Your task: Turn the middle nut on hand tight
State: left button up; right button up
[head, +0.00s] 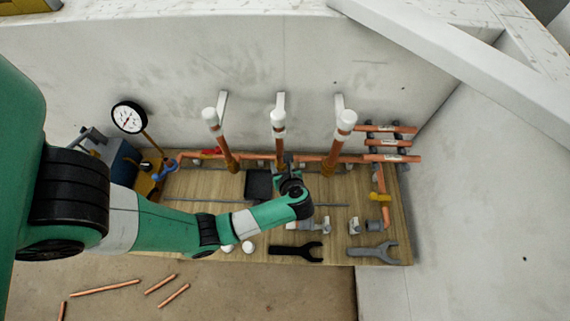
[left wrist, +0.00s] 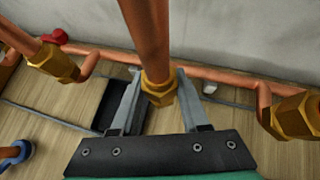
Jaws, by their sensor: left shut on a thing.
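The middle brass nut (left wrist: 159,92) sits around the lower end of the middle upright copper pipe (left wrist: 148,35), which also shows in the head view (head: 278,146). My left gripper (left wrist: 157,84) is shut on this nut, one grey finger on each side. In the head view the left gripper (head: 288,172) is at the foot of the middle pipe, and the arm hides the nut there. The left nut (left wrist: 54,62) and the right nut (left wrist: 296,115) sit on the neighbouring pipes, apart from my gripper. My right gripper is not in view.
A horizontal copper pipe (head: 322,158) runs behind along the white wall. A dark wrench (head: 296,250) and a grey wrench (head: 372,251) lie at the board's front. A gauge (head: 128,117) and a blue pump box stand at left. Loose copper pieces lie on the floor.

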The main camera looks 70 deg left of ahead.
pick_arm(q)
jog(key=shift+m+t+p, duration=0.5)
jog(key=shift+m, duration=0.1)
jog(key=shift+s+r+m+t+h+p, duration=0.1)
jog(key=shift+m+t+h+p, duration=0.2)
jog(key=shift+m+t+p, duration=0.8)
jog(key=shift+m+p, duration=0.3)
jog(key=shift+p, duration=0.05)
jog(key=shift+t, duration=0.3)
